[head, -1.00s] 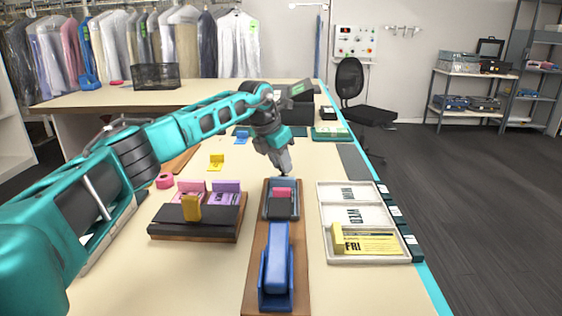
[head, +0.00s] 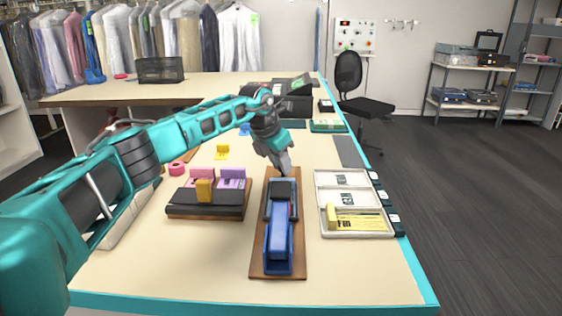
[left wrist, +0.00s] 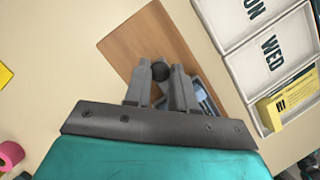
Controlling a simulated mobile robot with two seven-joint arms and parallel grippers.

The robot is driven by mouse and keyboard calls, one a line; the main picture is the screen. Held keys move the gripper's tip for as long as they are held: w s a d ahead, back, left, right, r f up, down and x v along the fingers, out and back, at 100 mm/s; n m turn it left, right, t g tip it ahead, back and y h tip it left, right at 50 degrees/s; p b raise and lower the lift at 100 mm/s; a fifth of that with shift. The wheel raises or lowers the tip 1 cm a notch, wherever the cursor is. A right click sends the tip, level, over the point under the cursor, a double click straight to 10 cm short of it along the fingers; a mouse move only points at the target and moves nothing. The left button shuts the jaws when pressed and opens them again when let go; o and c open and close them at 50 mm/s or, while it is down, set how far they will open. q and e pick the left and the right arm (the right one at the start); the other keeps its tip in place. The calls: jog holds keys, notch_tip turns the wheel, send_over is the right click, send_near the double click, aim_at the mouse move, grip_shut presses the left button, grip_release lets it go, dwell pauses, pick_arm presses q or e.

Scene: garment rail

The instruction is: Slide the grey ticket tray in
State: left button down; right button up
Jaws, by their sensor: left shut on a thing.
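The grey ticket tray (head: 281,187) lies on a wooden board (head: 294,265), with its near part at or under the far end of the blue press (head: 278,245). How deep it sits in the press I cannot tell. My left gripper (head: 286,173) reaches down at the tray's far end. In the left wrist view the left gripper (left wrist: 160,80) is shut on a dark round knob (left wrist: 160,71) at the tray's end. Part of the tray (left wrist: 206,97) shows beyond the fingers; the rest is hidden. My right gripper is not in view.
A white sorting tray (head: 320,205) with day labels and yellow tickets stands right of the board. A dark holder (head: 208,211) with pink, purple and yellow pieces stands left. The table's front is clear.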

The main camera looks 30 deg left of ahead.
pick_arm(q)
jog(key=shift+s+d+f, duration=0.1)
jog(key=shift+d+f, duration=0.05)
jog(key=c, duration=1)
grip_release()
jog(key=shift+o, duration=0.2)
jog(key=v, duration=1.3)
jog(key=shift+p, duration=0.3)
